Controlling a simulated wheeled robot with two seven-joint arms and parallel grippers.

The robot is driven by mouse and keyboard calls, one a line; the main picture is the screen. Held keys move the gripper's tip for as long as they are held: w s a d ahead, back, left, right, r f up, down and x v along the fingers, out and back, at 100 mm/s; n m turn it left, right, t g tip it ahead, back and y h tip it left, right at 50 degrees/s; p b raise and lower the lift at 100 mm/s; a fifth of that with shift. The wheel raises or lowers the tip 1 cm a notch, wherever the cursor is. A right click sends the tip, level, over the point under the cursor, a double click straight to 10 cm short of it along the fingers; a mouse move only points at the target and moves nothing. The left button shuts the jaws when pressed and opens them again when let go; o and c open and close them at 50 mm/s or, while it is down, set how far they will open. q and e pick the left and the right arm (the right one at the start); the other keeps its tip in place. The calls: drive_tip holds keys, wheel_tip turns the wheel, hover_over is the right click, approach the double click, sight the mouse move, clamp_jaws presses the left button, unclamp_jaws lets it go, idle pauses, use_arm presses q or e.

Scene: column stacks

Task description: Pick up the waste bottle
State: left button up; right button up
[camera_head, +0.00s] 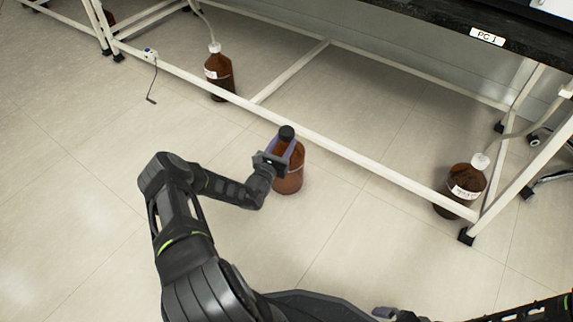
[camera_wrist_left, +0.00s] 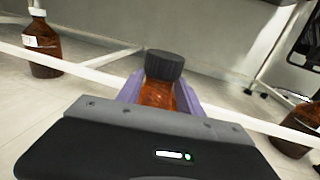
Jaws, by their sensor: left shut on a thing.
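A brown waste bottle (camera_head: 289,175) with a black cap stands in front of the bench's lower rail in the head view. In the left wrist view, its black cap and brown neck (camera_wrist_left: 158,94) show between purple fingers. My left gripper (camera_head: 285,150) is shut on this bottle near its neck. I cannot tell whether the bottle's base touches the floor. The gripper body hides the lower bottle in the wrist view.
A white bench frame (camera_head: 330,145) runs just behind the bottle. Brown bottles with white caps and tubes stand at the back left (camera_head: 219,75) and right (camera_head: 463,188). The black benchtop (camera_head: 440,14) is at the upper right. The tiled floor (camera_head: 80,180) at left is clear.

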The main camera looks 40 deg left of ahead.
use_arm(q)
clamp_jaws()
drive_tip(key=shift+w+r, duration=0.1)
drive_tip(key=shift+r, duration=0.1)
idle(0.3)
drive_tip(key=shift+r, duration=0.1)
wheel_tip(320, 180, up, 10)
drive_tip(key=p, duration=0.5)
drive_tip(key=shift+p, duration=0.3)
